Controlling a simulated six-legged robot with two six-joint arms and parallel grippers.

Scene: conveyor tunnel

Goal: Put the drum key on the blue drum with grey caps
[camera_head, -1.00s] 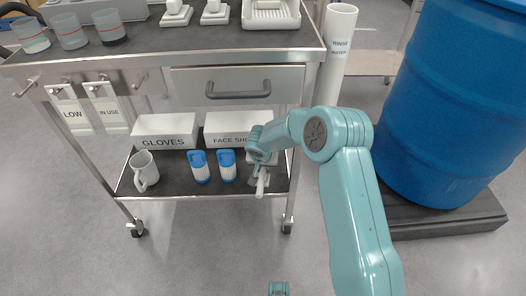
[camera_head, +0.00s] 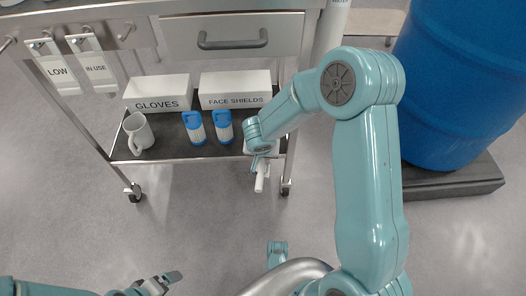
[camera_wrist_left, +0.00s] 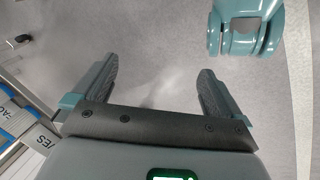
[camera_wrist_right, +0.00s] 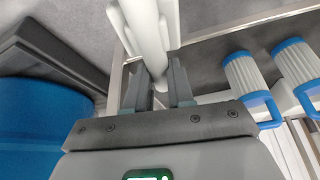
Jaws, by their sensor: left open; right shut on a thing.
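My right gripper (camera_head: 262,156) is at the right end of the cart's lower shelf. It is shut on a white tube-like tool, which looks like the drum key (camera_head: 261,180). In the right wrist view, the white key (camera_wrist_right: 148,30) extends beyond my right gripper (camera_wrist_right: 160,78), and its far end is cut off. A blue drum (camera_head: 462,85) stands at the right; its top is out of view, so I cannot see any caps. The drum also shows in the right wrist view (camera_wrist_right: 35,130). My left gripper (camera_head: 165,284) is low at the left, open and empty (camera_wrist_left: 155,85).
The steel cart has a drawer (camera_head: 235,38) above its lower shelf (camera_head: 170,150). The shelf holds a white mug (camera_head: 138,131), two blue-and-white canisters (camera_head: 195,129), a gloves box (camera_head: 158,94) and a face shields box (camera_head: 235,90). A dark platform (camera_head: 455,184) supports the drum. The floor in front is clear.

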